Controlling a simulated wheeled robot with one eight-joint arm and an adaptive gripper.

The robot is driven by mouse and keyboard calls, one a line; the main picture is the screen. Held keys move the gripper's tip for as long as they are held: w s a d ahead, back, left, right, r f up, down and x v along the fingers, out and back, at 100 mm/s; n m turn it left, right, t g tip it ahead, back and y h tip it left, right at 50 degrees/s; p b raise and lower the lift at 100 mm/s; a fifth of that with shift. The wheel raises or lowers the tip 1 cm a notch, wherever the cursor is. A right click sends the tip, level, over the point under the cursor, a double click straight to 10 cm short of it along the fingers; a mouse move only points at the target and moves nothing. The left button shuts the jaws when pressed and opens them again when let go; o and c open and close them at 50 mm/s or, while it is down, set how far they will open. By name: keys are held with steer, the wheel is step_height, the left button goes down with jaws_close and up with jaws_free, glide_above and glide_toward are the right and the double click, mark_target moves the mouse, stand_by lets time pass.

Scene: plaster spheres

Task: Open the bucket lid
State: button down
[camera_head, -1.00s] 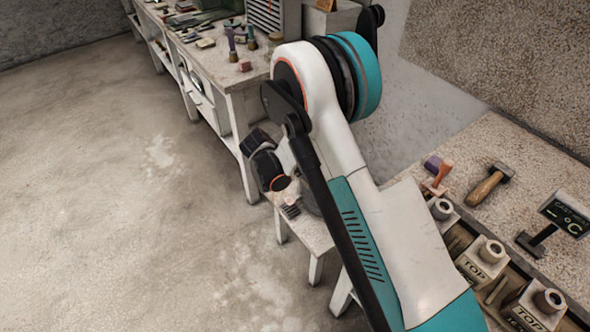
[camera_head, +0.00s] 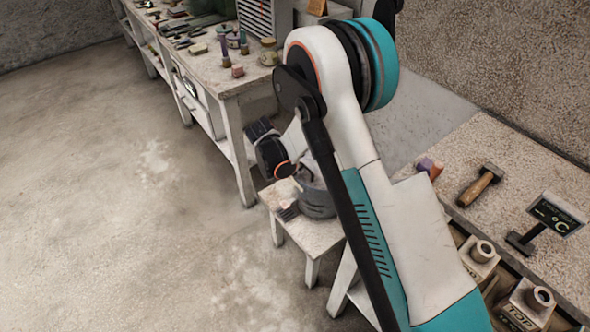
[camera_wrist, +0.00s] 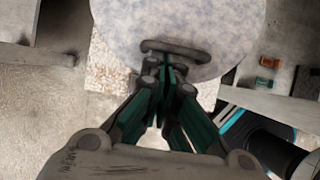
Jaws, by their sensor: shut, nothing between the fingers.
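The bucket (camera_head: 316,199) is a grey round vessel on a small white stool, partly hidden behind my arm in the head view. In the wrist view its lid (camera_wrist: 215,25) is a large pale, mottled disc with a dark bar handle (camera_wrist: 180,47) near its lower edge. The lid's far part is cut off by the top of the view. My gripper (camera_wrist: 165,65) is shut and empty, its fingertips at the handle in the picture. I cannot tell whether they touch it. In the head view the fingers cannot be made out.
The stool (camera_head: 310,236) also holds a small dark ribbed item (camera_head: 288,212). A long workbench (camera_head: 225,80) with jars and tools stands behind left. Open floor (camera_head: 110,200) lies left.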

steer(key=shift+w+d+r+g+y+p, duration=0.1)
steer(key=shift+d+r+g+y+p, duration=0.1)
steer(key=shift+r, duration=0.15)
steer(key=shift+d+r+g+y+p, duration=0.1)
steer(key=shift+r+y+p, duration=0.1)
steer(key=shift+r, duration=0.15)
steer(key=w+d+r+g+y+p, duration=0.1)
steer(key=w+d+r+y+p, duration=0.1)
steer(key=w+d+r+p, duration=0.2)
steer(key=w+d+r+g+y+p, duration=0.1)
steer(key=w+d+r+p, duration=0.3)
steer(key=d+r, duration=0.6)
step_height(320, 180, up, 3)
steer(key=shift+w+d+r+g+y+p, duration=0.15)
steer(key=shift+w+g+y+p, duration=0.25)
steer(key=shift+w, duration=0.45)
